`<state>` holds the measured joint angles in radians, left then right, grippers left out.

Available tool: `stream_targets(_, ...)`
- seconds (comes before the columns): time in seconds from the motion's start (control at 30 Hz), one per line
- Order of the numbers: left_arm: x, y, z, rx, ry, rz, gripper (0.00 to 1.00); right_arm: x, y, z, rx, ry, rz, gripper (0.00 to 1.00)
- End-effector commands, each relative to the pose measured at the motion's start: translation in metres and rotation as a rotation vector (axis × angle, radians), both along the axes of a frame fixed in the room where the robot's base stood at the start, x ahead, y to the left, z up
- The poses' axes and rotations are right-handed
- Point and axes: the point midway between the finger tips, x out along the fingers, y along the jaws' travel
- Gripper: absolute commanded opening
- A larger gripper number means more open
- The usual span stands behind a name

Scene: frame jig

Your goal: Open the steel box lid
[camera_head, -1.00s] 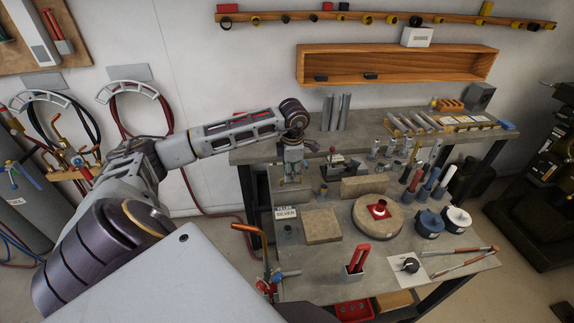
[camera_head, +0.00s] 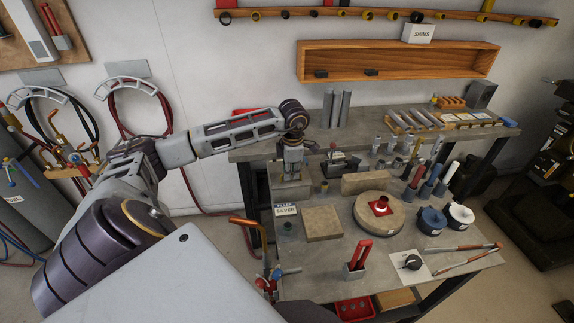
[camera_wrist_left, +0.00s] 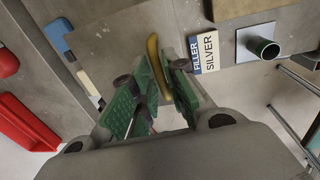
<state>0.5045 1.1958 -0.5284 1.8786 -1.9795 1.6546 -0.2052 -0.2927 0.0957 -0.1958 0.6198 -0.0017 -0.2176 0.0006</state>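The steel box (camera_head: 277,190) is a grey block-like box at the left end of the bench, partly hidden by my left gripper. My left gripper (camera_head: 291,176) points down at its top. In the left wrist view, the green-padded fingers (camera_wrist_left: 160,85) lie close on both sides of a curved brass handle (camera_wrist_left: 153,56), with almost no gap. I see no raised lid; the seam is too small to make out. My right gripper is not in view.
A FILLER SILVER sign (camera_head: 285,210) and a short tube (camera_head: 288,227) stand just in front of the box. A flat tan block (camera_head: 322,223), a long brick (camera_head: 364,183) and a round stone disc (camera_head: 365,218) lie to the right. A raised shelf (camera_head: 355,139) runs behind.

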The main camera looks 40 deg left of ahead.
Motion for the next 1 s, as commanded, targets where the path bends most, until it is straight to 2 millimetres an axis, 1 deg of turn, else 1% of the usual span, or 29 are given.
stream_targets(0.03, 0.000, 0.000, 0.000, 0.000, 0.000, 0.000, 0.05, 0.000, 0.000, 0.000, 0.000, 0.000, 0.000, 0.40)
stream_targets(0.07, 0.000, 0.000, 0.000, 0.000, 0.000, 0.000, 0.01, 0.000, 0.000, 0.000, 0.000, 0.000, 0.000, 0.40)
stream_targets(0.1, 0.000, 0.000, 0.000, 0.000, 0.000, 0.000, 0.00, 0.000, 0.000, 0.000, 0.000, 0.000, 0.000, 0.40)
stream_targets(0.53, 0.000, 0.001, 0.001, 0.001, -0.001, 0.001, 0.00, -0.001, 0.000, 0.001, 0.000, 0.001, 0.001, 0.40)
stream_targets(0.9, 0.006, 0.008, 0.023, 0.001, -0.002, 0.003, 0.00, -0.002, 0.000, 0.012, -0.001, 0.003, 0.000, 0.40)
stream_targets(1.0, 0.007, 0.009, 0.025, 0.001, -0.002, 0.003, 0.00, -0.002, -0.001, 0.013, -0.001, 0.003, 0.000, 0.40)
